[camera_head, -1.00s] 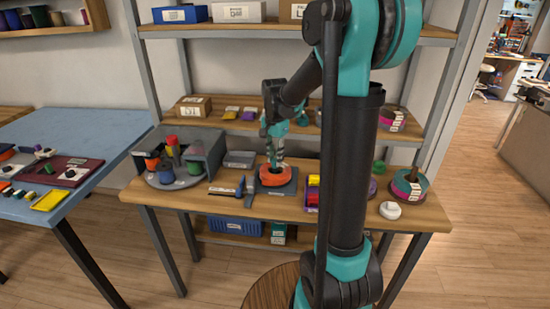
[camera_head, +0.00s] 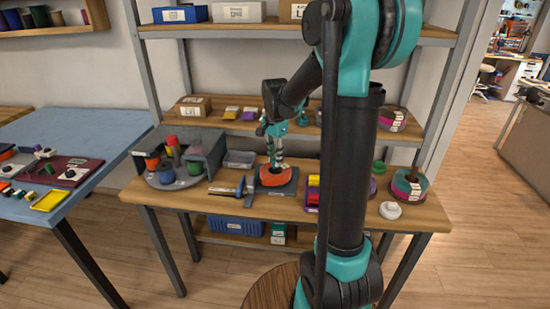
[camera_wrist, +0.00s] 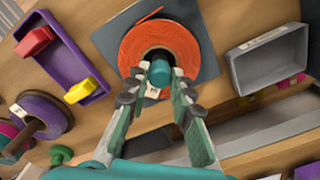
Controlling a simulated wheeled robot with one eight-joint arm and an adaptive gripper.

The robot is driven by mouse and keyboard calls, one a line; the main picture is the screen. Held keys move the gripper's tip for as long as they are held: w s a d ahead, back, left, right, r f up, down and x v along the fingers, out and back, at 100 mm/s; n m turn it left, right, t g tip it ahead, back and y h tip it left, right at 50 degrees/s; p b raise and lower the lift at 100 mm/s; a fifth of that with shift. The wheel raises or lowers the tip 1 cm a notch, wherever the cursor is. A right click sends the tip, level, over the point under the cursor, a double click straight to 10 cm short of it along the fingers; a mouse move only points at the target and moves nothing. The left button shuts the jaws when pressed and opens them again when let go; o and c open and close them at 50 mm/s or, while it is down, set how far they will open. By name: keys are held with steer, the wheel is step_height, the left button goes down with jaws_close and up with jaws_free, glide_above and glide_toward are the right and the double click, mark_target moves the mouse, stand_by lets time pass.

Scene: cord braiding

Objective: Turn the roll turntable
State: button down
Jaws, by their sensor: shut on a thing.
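An orange roll (camera_wrist: 158,50) lies on a dark square plate (camera_wrist: 205,62) on the workbench; the head view shows this orange roll (camera_head: 276,174) at the bench's middle. A teal knob (camera_wrist: 160,73) with a small white label stands in the roll's open centre. My gripper (camera_wrist: 156,90) reaches down into that centre, its two fingers shut on the knob from either side. In the head view my gripper (camera_head: 276,157) is above the roll, small and partly merged with it. A round grey turntable (camera_head: 174,181) with several coloured spools stands at the left, partly under a grey cover.
A purple tray (camera_wrist: 62,55) with red and yellow pieces lies beside the plate. A grey bin (camera_wrist: 268,60) is on its other side. Spools on a post (camera_wrist: 38,115) stand near the tray. Blue-grey tools (camera_head: 244,186) lie close left of the plate in the head view.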

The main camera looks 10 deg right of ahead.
steer(key=c, duration=1.3)
jaws_free()
steer(key=shift+r, duration=0.1)
step_height(320, 180, up, 12)
steer(key=shift+f, duration=0.1)
